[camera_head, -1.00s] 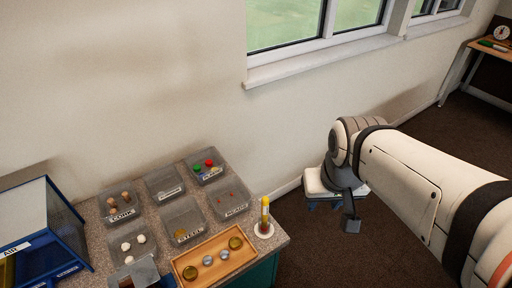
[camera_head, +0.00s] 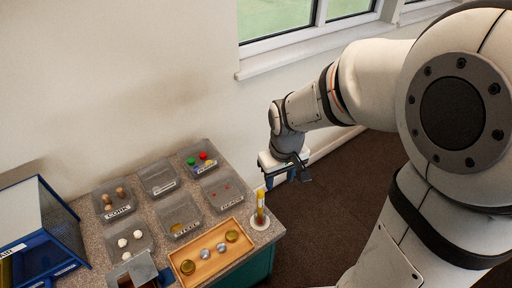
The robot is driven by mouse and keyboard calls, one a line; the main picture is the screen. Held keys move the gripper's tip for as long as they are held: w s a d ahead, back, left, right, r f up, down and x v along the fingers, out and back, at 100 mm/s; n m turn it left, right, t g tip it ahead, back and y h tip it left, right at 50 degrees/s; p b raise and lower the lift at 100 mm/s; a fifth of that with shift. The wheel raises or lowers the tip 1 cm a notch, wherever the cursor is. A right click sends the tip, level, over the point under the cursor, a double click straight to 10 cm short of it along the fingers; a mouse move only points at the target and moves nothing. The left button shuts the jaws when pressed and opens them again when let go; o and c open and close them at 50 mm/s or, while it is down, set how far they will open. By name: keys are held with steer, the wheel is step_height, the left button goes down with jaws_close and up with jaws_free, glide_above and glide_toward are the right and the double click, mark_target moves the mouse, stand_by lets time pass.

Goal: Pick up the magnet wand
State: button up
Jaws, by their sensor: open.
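The magnet wand (camera_head: 260,208) looks like a thin yellow and red stick. It stands upright on a small white round base (camera_head: 260,224) at the right edge of the speckled worktop. My gripper (camera_head: 287,179) is beyond the wand and a little to its right, near the wall side, apart from it. The gripper is open with nothing visible between its fingers. Its fingertips are small and partly hidden in this view.
A wooden tray (camera_head: 212,262) with several round metal pieces lies left of the wand. Grey labelled bins (camera_head: 180,213) with small items fill the worktop behind. A blue-framed box (camera_head: 62,240) stands at the left. Dark floor lies open right of the worktop.

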steer(key=n, duration=0.2)
glide_above(261, 200)
steer(key=shift+g, duration=0.4)
steer(key=f, duration=0.5)
steer(key=shift+w+f, duration=0.35)
steer(key=shift+w+f+p, duration=0.15)
steer(key=shift+f+p, duration=0.3)
steer(key=shift+f, duration=3.55)
steer(key=shift+c, duration=0.2)
jaws_close()
